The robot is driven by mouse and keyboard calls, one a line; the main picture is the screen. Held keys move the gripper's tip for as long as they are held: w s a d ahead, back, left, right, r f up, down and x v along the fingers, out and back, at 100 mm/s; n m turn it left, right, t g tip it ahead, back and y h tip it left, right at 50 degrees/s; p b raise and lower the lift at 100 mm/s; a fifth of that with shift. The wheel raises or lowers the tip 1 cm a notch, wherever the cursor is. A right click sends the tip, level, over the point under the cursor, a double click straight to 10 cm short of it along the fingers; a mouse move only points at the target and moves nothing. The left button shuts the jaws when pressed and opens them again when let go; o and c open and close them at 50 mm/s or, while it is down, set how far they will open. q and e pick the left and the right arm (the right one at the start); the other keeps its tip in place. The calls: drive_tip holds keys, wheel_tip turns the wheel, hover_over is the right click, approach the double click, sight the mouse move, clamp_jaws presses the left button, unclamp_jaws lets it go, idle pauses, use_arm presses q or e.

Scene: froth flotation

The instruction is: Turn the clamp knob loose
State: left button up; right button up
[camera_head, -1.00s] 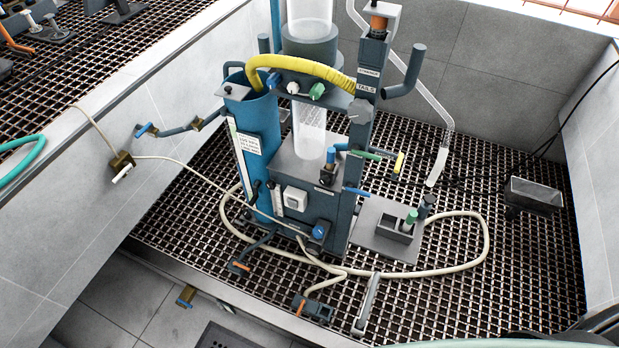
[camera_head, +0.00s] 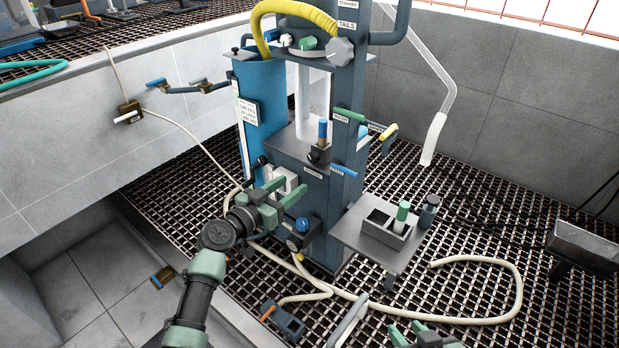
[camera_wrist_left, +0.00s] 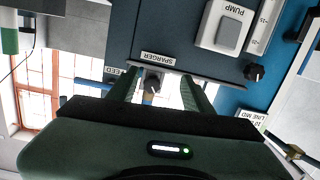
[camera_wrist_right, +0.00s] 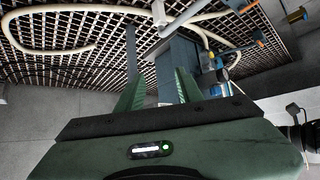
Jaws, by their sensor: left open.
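A grey lobed knob (camera_head: 341,50), which looks like the clamp knob, sits on the front of the upright blue column (camera_head: 345,110), below the TAILS label. My left gripper (camera_head: 280,203) is open and empty, well below and left of that knob, in front of the lower panel. In the left wrist view, a small dark knob (camera_wrist_left: 151,83) by the SPARGER label shows between its fingers, without clear contact. My right gripper (camera_head: 408,336) is at the bottom edge of the head view. In the right wrist view its fingers (camera_wrist_right: 158,88) stand apart with nothing held.
A yellow hose (camera_head: 300,12) arches left of the grey knob. A shelf (camera_head: 375,255) with a grey box and green-capped bottle juts out at right. A cream hose (camera_head: 470,320) loops over the floor grating. A metal box (camera_head: 585,247) stands at far right.

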sight(311, 158)
use_arm(q)
drive_tip(key=shift+m+t+h, duration=0.4)
drive_tip(key=shift+h, duration=0.1)
drive_tip(key=w+d+r, duration=0.1)
drive_tip(key=w, duration=0.1)
drive_tip(key=w+d+r+b, duration=0.1)
drive_tip(key=w+d, duration=0.1)
drive_tip(key=w+d+r, duration=0.1)
drive_tip(key=w, duration=0.1)
drive_tip(key=shift+d+r+b, duration=0.15)
drive_tip(key=shift+r+b, duration=0.15)
drive_tip(key=shift+r, duration=0.1)
drive_tip(key=shift+w+d, duration=0.25)
drive_tip(key=shift+w, duration=0.2)
use_arm(e)
drive_tip(key=w+a+r+t+y, duration=0.1)
drive_tip(key=w+r+t, duration=0.2)
drive_tip(key=r, duration=0.4)
drive_tip(key=shift+w+a+t, duration=0.25)
drive_tip(key=shift+a+t, duration=0.05)
drive_tip(key=shift+t, duration=0.2)
use_arm(q)
clamp_jaws()
use_arm(e)
drive_tip(key=shift+r, duration=0.1)
